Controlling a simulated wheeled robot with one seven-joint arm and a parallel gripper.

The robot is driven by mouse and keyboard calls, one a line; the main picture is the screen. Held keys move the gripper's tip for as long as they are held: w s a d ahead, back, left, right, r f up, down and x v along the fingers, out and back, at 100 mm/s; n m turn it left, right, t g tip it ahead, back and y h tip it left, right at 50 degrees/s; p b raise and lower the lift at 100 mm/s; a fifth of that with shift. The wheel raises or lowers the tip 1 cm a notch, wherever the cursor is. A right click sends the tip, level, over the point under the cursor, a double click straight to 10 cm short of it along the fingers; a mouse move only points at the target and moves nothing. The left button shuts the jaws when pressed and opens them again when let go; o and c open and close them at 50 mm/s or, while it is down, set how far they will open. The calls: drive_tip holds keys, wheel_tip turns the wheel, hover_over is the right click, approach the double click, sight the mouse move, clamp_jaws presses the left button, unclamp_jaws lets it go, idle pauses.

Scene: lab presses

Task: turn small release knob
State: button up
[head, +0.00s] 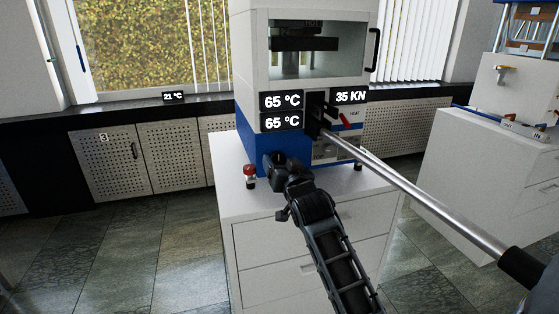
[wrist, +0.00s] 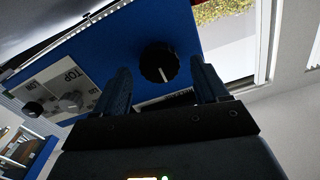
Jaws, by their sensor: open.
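The press (head: 303,60) has a white upper housing and a blue base (head: 245,150), and stands on a white cabinet. In the wrist view, a round black knob (wrist: 158,62) with a white pointer line sits on the blue panel (wrist: 135,45). It fits the small release knob. My gripper (wrist: 161,76) is open, with one finger on each side of the knob; contact cannot be told. In the head view, my gripper (head: 278,160) is in front of the blue base, and the knob cannot be made out behind it.
A long silver lever (head: 420,193) with a black grip slants from the press to the lower right. A red-topped button (head: 250,171) stands at the cabinet's left edge. A grey control panel (wrist: 68,95) with smaller knobs lies left in the wrist view. Floor is clear at left.

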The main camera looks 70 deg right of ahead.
drive_tip(key=shift+x, duration=0.85)
drive_tip(key=c, duration=1.1)
